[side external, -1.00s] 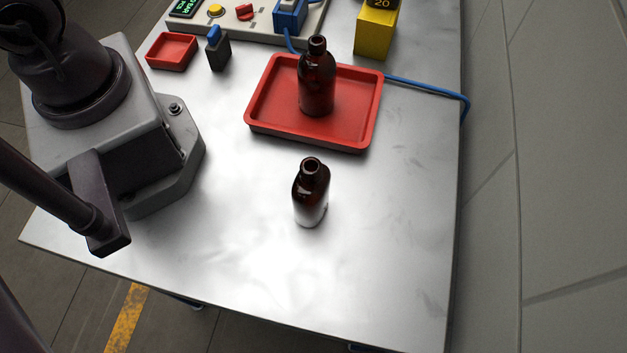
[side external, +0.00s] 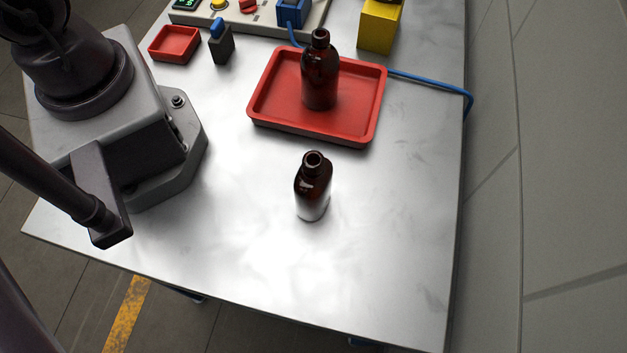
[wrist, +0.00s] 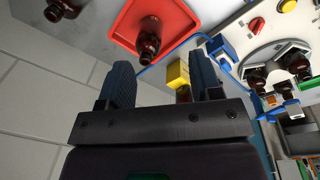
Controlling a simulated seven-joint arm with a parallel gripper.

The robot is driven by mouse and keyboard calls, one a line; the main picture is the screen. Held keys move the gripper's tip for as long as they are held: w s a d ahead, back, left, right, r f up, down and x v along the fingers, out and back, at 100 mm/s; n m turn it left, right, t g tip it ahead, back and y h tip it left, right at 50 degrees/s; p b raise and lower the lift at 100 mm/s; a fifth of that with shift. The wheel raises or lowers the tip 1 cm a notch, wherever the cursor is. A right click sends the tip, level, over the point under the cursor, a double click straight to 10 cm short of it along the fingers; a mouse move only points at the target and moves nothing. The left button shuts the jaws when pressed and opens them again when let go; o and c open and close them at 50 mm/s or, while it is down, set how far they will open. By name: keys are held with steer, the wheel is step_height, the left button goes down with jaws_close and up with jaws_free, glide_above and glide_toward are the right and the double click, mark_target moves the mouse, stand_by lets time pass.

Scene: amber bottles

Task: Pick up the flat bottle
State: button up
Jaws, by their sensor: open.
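A dark amber bottle (side external: 312,188) stands upright on the bare metal table in front of the red tray. Its body looks narrow and somewhat flattened, so it seems to be the flat bottle. In the wrist view it shows partly cut off at the top left (wrist: 64,8). A second, rounder amber bottle (side external: 320,78) stands upright in the red tray (side external: 262,118); the wrist view shows it too (wrist: 149,42). My gripper (wrist: 164,80) is open and empty in the wrist view, apart from both bottles. The side view does not show its fingers.
Behind the tray are a control panel (side external: 270,17), a yellow block (side external: 379,25) and a blue cable (side external: 430,83). A small red tray (side external: 174,45) and a dark block with a blue top (side external: 221,43) stand at the back left. The table front is clear.

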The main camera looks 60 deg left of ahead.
steer(key=s+d+f+n+g+h, duration=0.2)
steer(key=d+f+g+h, duration=0.1)
steer(key=d+f+g, duration=0.3)
steer(key=n+h, duration=1.2)
steer(key=h, duration=0.1)
glide_above(310, 152)
steer(key=v, duration=0.4)
step_height(310, 152, down, 4)
step_height(310, 152, down, 6)
steer(key=shift+d+f, duration=0.1)
steer(key=shift+f, duration=0.15)
steer(key=shift+x, duration=2.5)
jaws_close()
